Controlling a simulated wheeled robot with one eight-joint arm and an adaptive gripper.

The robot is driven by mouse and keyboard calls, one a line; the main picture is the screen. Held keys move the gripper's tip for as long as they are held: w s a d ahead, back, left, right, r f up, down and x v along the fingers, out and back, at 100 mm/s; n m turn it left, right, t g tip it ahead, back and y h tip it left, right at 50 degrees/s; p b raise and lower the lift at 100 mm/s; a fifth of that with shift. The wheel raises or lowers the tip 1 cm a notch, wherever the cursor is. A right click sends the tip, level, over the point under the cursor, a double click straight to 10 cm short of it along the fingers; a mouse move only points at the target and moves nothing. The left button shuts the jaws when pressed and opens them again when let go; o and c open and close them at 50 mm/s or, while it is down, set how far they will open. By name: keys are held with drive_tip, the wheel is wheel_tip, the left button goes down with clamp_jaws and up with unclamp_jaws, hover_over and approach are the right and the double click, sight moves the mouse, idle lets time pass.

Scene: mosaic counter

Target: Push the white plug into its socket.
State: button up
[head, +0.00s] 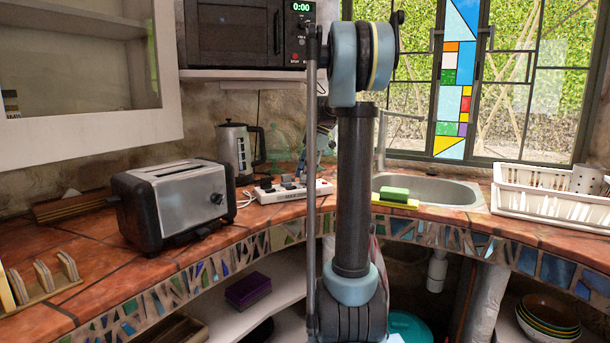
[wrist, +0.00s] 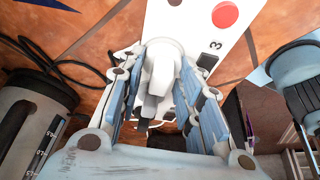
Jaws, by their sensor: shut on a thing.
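The white plug (wrist: 163,62) is between the blue-padded fingers of my gripper (wrist: 160,75) in the wrist view. The gripper is shut on it. The plug lies over the white power strip (wrist: 205,35), which has a red button and a number 3. Whether the plug touches the strip, or sits in a socket, cannot be told. In the head view, the power strip (head: 318,188) lies on the counter behind my arm, with dark plugs on it. My gripper (head: 320,150) is above it, partly hidden by my arm.
A toaster (head: 175,200) stands left of the strip, and a kettle (head: 236,150) behind it. A green sponge (head: 395,194) lies by the sink (head: 450,190) on the right. A dark cable (wrist: 65,60) runs near the strip. A dish rack (head: 540,205) stands far right.

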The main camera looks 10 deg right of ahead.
drive_tip(key=shift+f, duration=0.25)
drive_tip(key=o, duration=1.1)
drive_tip(key=shift+c, duration=0.2)
drive_tip(key=shift+r, duration=0.1)
drive_tip(key=v, duration=1.2)
drive_tip(key=s+a+f+m+t+h, duration=0.1)
drive_tip(key=s+a+f+m, duration=0.1)
drive_tip(key=s+f+m, duration=0.6)
drive_tip(key=s+a+f+m+t+h, duration=0.1)
drive_tip(key=s+a+f+m, duration=0.3)
drive_tip(key=s, duration=0.9)
drive_tip(key=s+d+f+m+h, duration=0.1)
drive_tip(key=s+f+m, duration=0.3)
drive_tip(key=s+f, duration=0.3)
drive_tip(key=s+f+m+t+h, duration=0.1)
drive_tip(key=s+f+m, duration=0.3)
drive_tip(key=s+f, duration=0.4)
wheel_tip(320, 180, down, 5)
drive_tip(key=shift+d+f+m, duration=0.15)
drive_tip(key=shift+d+m, duration=0.2)
drive_tip(key=shift+m, duration=0.05)
